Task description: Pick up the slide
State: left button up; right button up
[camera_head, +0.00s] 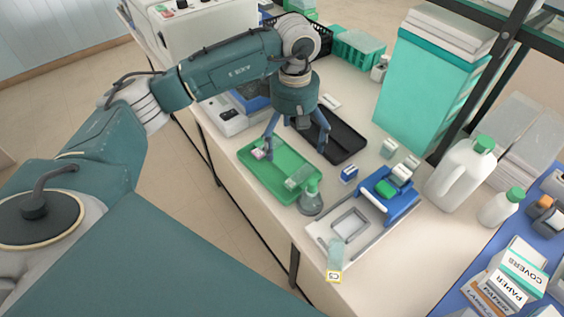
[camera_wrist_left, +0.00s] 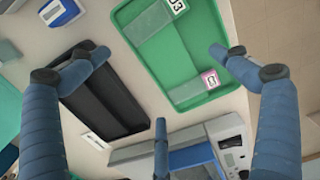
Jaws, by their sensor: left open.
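A glass slide with a pink-edged label (camera_wrist_left: 196,88) lies in the green tray (camera_wrist_left: 217,101), at the end nearer my gripper's fingers in the wrist view. A second slide (camera_wrist_left: 155,30) with a white label lies toward the tray's other end; it also shows in the head view (camera_head: 298,178). A third slide with a yellow-edged label (camera_head: 334,272) lies at the table's front edge. My left gripper (camera_head: 297,147) is open and empty, pointing down above the green tray and the black tray. Its spread fingers also show in the wrist view (camera_wrist_left: 160,72). My right gripper is not in view.
A black tray (camera_head: 340,139) lies beside the green one. A glass flask (camera_head: 311,199) stands near the green tray's corner. A grey device with a blue part (camera_head: 402,207) and a small blue box (camera_head: 348,174) stand to the right. White bottles (camera_head: 460,172) are farther right.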

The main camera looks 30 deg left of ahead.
aim_at(291, 156)
pick_arm(q)
jog(key=f, duration=0.1)
jog(key=f+p, duration=0.1)
jog(key=f, duration=0.1)
jog(key=f+p, duration=0.1)
jog(key=f, duration=0.1)
jog(key=shift+w+a, duration=0.25)
jog(key=shift+a, duration=0.05)
jog(key=shift+f, duration=0.25)
jog(key=c, duration=1.4)
jog(key=shift+r, duration=0.1)
